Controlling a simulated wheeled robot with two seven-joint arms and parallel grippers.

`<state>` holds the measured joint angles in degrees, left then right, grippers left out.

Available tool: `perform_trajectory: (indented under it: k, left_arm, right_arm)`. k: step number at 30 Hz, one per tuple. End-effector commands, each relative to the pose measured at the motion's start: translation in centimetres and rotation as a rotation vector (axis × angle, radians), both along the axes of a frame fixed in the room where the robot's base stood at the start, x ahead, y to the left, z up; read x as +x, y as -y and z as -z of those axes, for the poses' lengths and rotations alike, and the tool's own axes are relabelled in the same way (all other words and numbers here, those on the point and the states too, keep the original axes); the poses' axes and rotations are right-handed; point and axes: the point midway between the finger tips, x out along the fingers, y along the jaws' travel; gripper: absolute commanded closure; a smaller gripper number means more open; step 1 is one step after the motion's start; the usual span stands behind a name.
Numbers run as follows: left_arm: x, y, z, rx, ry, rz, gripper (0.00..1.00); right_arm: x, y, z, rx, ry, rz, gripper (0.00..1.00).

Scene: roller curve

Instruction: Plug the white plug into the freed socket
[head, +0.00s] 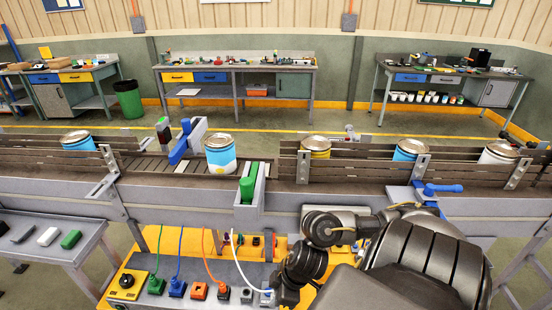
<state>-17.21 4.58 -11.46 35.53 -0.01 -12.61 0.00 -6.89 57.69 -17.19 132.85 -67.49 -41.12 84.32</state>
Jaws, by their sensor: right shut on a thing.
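A white cable (241,264) curves down from the back of the yellow-edged power panel (138,262) to the panel's right end. Its white plug (266,297) is small and partly hidden at the bottom edge of the head view. My right gripper (273,295) reaches down there and is shut on the white plug; its fingertips are mostly hidden. Along the panel's front sit a green plug (156,285), a blue plug (177,288) and an orange plug (199,290). A grey socket block (246,295) is just left of the white plug. I cannot tell whether the plug touches a socket. My left gripper is not in view.
A roller conveyor (150,184) with several paint cans, including a blue-and-white can (220,157), runs behind the panel. A side table (50,252) with small blocks stands left. My right arm covers the lower right.

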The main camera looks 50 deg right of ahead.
Motion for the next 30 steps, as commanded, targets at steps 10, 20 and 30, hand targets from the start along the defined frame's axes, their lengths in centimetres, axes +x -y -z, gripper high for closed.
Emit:
perform_trajectory:
  k: [10, 20, 30]
  left_arm:
    - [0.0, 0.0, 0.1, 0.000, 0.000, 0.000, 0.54]
    - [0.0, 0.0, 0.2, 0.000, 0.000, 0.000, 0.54]
    - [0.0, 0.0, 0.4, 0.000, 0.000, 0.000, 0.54]
  right_arm:
    - [1.4, 0.1, 0.8, 0.001, 0.001, 0.001, 1.00]
    - [2.6, 0.2, 1.5, 0.001, 0.001, 0.000, 1.00]
    - [3.8, 0.3, 2.2, 0.000, 0.000, 0.001, 1.00]
